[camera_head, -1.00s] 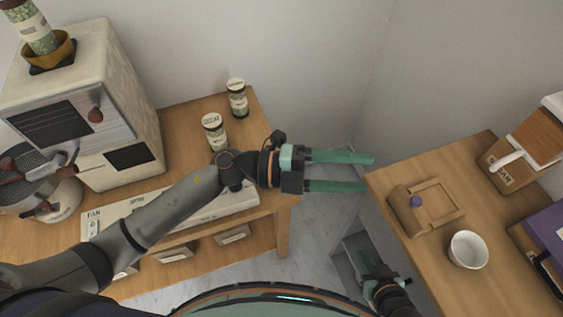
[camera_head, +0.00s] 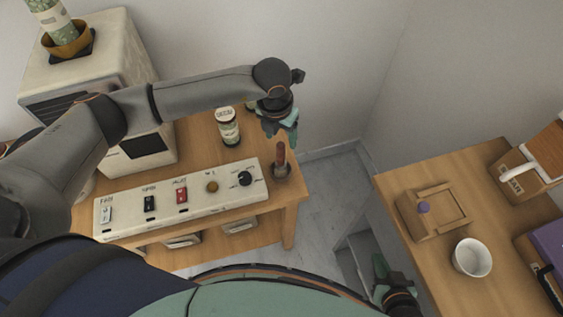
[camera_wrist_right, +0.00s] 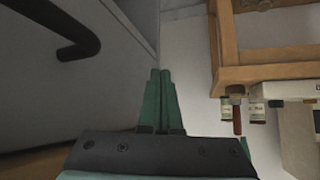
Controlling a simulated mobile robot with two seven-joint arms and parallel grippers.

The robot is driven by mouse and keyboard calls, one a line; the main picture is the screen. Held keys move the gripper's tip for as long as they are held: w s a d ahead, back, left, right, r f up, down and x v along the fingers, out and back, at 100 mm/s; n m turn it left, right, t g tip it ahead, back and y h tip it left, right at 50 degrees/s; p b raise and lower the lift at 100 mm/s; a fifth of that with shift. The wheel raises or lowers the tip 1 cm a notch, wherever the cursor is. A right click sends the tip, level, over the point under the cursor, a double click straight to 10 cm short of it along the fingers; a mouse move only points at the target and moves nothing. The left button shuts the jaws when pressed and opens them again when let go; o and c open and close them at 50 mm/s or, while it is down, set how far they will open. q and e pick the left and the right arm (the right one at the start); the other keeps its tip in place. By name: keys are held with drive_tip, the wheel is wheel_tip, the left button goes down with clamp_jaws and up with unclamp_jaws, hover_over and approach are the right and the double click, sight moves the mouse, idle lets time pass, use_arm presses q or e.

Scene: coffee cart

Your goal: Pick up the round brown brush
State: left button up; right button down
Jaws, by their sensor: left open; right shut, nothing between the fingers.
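The round brown brush (camera_head: 281,158) stands upright, handle up, at the right front corner of the left wooden table, beside the white switch panel. It also seems to show in the right wrist view, upside down (camera_wrist_right: 237,120). My left gripper (camera_head: 284,138) points down just above and behind the brush handle, open, with nothing visible in it. Whether its fingers touch the handle cannot be told. My right gripper (camera_head: 379,268) is low between the two tables, shut and empty; its closed fingers show in the right wrist view (camera_wrist_right: 160,98).
The switch panel (camera_head: 184,197) runs along the table's front edge. A labelled jar (camera_head: 228,127) stands behind it, and a coffee machine (camera_head: 90,65) at the left. The right table holds a wooden stand (camera_head: 420,226), a white cup (camera_head: 472,257) and a wooden box (camera_head: 532,165).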

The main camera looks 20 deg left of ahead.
sight(281, 151)
use_arm(q)
drive_tip(key=shift+w+f, duration=0.15)
drive_tip(key=shift+f, duration=1.3)
wheel_tip(281, 151, down, 4)
drive_tip(key=shift+r+b, duration=0.1)
drive_tip(key=shift+b, duration=0.9)
drive_tip(key=shift+w+f, duration=0.2)
drive_tip(key=shift+f, duration=0.2)
drive_tip(key=shift+r, duration=0.1)
clamp_jaws()
